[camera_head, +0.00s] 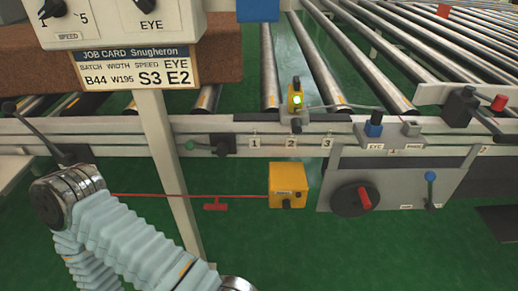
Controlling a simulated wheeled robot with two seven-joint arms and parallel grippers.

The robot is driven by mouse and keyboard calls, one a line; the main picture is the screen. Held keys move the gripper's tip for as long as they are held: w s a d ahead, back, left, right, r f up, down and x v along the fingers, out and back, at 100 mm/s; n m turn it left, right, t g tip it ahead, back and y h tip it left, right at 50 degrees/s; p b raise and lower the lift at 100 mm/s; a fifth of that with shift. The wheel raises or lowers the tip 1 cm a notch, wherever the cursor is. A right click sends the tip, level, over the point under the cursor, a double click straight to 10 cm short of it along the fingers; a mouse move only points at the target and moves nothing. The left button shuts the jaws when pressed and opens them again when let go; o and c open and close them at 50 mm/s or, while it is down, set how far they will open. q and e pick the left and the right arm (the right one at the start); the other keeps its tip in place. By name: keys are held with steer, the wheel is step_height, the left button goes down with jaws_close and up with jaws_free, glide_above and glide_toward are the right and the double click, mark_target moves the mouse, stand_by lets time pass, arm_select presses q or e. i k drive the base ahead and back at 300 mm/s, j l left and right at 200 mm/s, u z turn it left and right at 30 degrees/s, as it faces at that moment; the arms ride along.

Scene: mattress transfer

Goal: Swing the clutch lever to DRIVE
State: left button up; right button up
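No lever in the head view carries a readable CLUTCH or DRIVE label. A long lever with a black knob (10,107) slants at the far left, its lower end meeting a dark part just above my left wrist. A short blue-knobbed lever (431,178) stands upright on the grey panel at right, its small labels unreadable. My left arm comes in from the lower left with its metal wrist in front of the left lever's foot. Its fingers cannot be made out, so I cannot tell whether it touches the lever. My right gripper is not in view.
A dial with a red handle (364,198) is on the grey panel. A yellow box (288,185) holds a red pull cord (215,197). A post with a job card (136,69) stands beside my arm. Rollers (310,70) lie behind the rail; green floor (300,255) is open below.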

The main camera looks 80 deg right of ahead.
mark_target(430, 176)
steer(key=z, duration=4.2)
